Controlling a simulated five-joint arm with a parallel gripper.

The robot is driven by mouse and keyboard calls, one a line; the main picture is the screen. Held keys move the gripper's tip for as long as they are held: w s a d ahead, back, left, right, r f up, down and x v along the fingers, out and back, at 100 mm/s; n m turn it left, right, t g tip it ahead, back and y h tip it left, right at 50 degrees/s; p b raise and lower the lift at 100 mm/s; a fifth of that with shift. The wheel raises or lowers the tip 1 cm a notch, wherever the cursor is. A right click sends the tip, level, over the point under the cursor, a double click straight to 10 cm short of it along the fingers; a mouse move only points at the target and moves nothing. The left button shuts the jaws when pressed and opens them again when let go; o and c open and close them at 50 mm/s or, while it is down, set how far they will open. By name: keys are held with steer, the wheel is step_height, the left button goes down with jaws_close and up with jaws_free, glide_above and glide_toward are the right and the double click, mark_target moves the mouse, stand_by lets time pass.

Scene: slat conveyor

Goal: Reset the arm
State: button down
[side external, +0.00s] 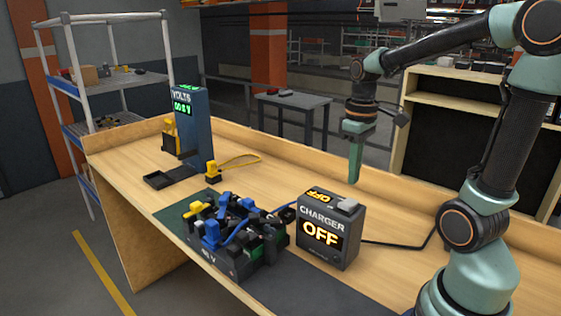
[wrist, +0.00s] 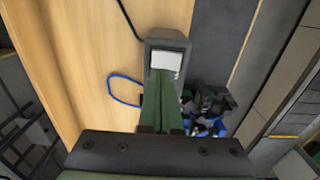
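My gripper (side external: 354,181) points down in the side view, in the air above the bench, behind and right of the charger. In the wrist view its green fingers (wrist: 163,78) lie together with nothing seen between them, and they overlap the charger. The dark charger box (side external: 330,229) reads OFF and has a light switch block on top; it also shows in the wrist view (wrist: 177,45). A battery pack (side external: 240,262) marked 48 V, with blue, yellow and black connectors, sits left of the charger.
A blue voltmeter stand (side external: 193,135) is at the back left, with a black tray (side external: 167,180) before it. A yellow plug (side external: 211,169) with a looped lead lies nearby. A wooden rim (side external: 300,150) runs along the bench's back. The bench (side external: 285,182) behind the charger is clear.

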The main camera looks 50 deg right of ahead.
steer(key=a+r+t, duration=0.3)
steer(key=a+t, duration=0.2)
steer(key=a, duration=0.7)
steer(key=shift+w+a+r+t, duration=0.2)
steer(key=shift+w+a+t, duration=0.1)
steer(key=shift+w+a, duration=0.1)
